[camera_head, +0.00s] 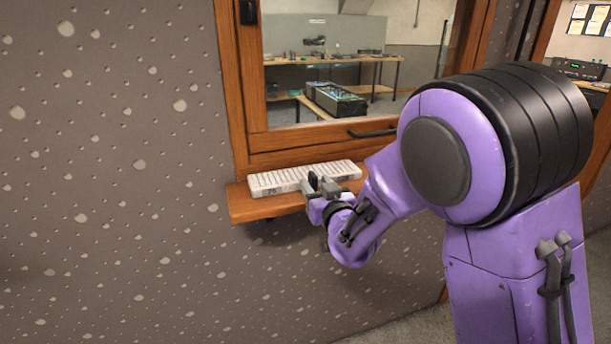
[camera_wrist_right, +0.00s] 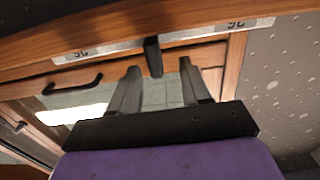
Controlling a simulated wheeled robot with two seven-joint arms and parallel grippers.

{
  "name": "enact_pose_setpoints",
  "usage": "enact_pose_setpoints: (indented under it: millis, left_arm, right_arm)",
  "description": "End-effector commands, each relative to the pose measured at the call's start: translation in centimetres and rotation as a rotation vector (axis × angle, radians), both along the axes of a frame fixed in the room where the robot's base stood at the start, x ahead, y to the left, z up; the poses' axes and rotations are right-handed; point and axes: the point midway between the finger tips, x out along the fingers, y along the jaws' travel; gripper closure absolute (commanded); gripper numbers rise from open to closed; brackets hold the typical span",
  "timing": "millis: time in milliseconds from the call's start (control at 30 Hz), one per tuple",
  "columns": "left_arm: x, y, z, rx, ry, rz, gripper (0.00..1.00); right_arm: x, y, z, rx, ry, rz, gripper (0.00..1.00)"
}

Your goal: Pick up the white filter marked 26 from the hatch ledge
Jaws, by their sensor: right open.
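The white filter (camera_head: 290,179) is a long, ribbed slab lying flat on the wooden hatch ledge (camera_head: 262,207). Dark digits show on its front edge, and the filter's edge with upside-down digits shows in the right wrist view (camera_wrist_right: 110,48). My right gripper (camera_head: 320,184) is at the front edge of the filter, right of its middle. In the right wrist view its two fingers (camera_wrist_right: 159,68) stand apart, with a short black upright piece showing between their tips. I cannot tell whether the fingers touch the filter. My left gripper is not in view.
A wood-framed hatch window (camera_head: 320,70) with a black handle (camera_head: 372,133) rises behind the ledge. The speckled grey wall (camera_head: 120,150) is clear to the left. Behind the glass are benches and a dark equipment case (camera_head: 335,99).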

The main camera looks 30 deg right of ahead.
Motion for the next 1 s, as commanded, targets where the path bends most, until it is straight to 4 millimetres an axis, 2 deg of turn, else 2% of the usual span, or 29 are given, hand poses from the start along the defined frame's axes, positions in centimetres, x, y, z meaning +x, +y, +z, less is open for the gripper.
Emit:
enact_pose_setpoints:
  millis: [200, 300, 567, 700, 1000]
  left_arm:
    - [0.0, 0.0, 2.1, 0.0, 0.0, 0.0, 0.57]
    - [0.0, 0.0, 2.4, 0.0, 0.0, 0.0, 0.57]
    - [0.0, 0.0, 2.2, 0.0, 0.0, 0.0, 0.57]
    - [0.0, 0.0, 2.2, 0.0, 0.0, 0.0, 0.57]
    - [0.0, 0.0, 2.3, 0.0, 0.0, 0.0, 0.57]
  right_arm:
    - [3.4, -1.4, 0.0, 0.002, 0.003, 0.0, 0.53]
    - [4.7, -1.6, -0.1, 0.001, 0.002, 0.0, 0.53]
    - [5.1, -1.7, -0.3, 0.001, 0.001, 0.0, 0.53]
    - [5.1, -1.7, -0.3, 0.001, 0.001, 0.0, 0.99]
    - [5.1, -1.7, -0.2, 0.002, 0.0, 0.0, 1.0]
